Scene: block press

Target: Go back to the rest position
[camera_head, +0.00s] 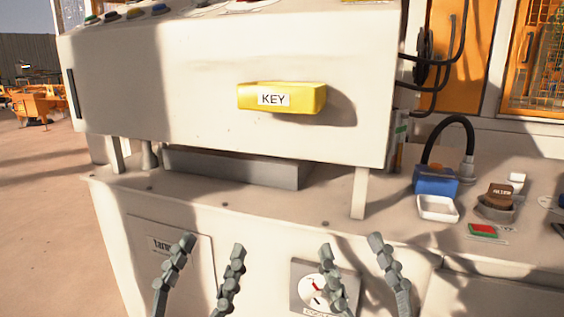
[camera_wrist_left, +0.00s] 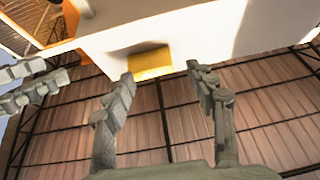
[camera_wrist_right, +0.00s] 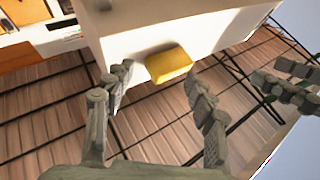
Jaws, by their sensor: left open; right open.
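My left gripper (camera_head: 212,262) is open and empty in the lower middle of the head view, in front of the white machine's lower cabinet. Its two fingers also show in the left wrist view (camera_wrist_left: 160,88). My right gripper (camera_head: 351,262) is open and empty just to its right, in front of a round dial. Its fingers show in the right wrist view (camera_wrist_right: 158,85). The two grippers are side by side and apart. Both are below a yellow block labelled KEY (camera_head: 308,98), which sits on the front of the machine's upper box (camera_head: 200,90). Neither gripper touches it.
A grey block (camera_head: 240,168) lies under the upper box. The dial panel (camera_head: 310,285) is on the cabinet front. A blue device with a black hose (camera_head: 435,180), a white tray (camera_head: 438,208) and a red-green pad (camera_head: 484,231) stand on the counter at right. Open floor (camera_head: 45,200) is at left.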

